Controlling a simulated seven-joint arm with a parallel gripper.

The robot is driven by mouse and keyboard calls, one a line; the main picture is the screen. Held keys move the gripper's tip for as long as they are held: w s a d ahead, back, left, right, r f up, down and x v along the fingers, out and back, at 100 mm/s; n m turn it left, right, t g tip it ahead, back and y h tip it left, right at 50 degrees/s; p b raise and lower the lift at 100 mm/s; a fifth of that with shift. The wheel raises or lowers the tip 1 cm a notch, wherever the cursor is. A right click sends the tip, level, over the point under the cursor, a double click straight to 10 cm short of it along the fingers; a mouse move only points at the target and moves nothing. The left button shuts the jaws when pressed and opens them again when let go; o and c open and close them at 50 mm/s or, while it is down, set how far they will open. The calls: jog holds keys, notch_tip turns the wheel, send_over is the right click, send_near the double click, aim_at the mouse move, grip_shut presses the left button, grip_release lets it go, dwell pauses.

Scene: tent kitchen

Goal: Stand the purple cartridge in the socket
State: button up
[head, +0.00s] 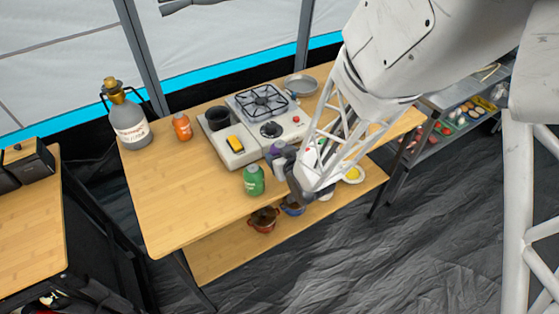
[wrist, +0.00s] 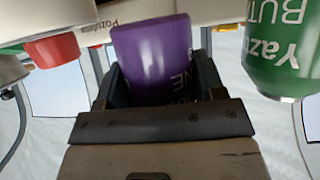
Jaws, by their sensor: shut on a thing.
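The purple cartridge (wrist: 153,52) is between the two dark jaws of my gripper (wrist: 158,88) in the wrist view, with part of its lettering showing. In the head view the purple cartridge (head: 277,149) is at the table's front side, beside the stove and partly hidden by my gripper (head: 284,168). My gripper is shut on it. A dark round cup-like holder (head: 217,118) stands on the left part of the white stove unit (head: 238,160); it may be the socket, but I cannot tell for sure. I cannot tell whether the cartridge touches the table.
A green cartridge (head: 254,180) stands close left of my gripper, also seen in the wrist view (wrist: 284,50). An orange cartridge (head: 182,127) and a grey bottle (head: 130,123) stand farther left. A yellow block (head: 235,143) lies on the stove unit. The table's left front is clear.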

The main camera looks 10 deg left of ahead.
jog(key=shift+w+a, duration=0.25)
jog(key=shift+w, duration=0.2)
jog(key=shift+s+f, duration=0.1)
jog(key=shift+f, duration=1.45)
jog(key=shift+f, duration=0.2)
jog(key=o, duration=1)
jog(key=shift+o, duration=0.2)
jog(key=shift+d, duration=0.1)
jog(key=shift+v, duration=3.9)
jog(key=shift+s, duration=0.1)
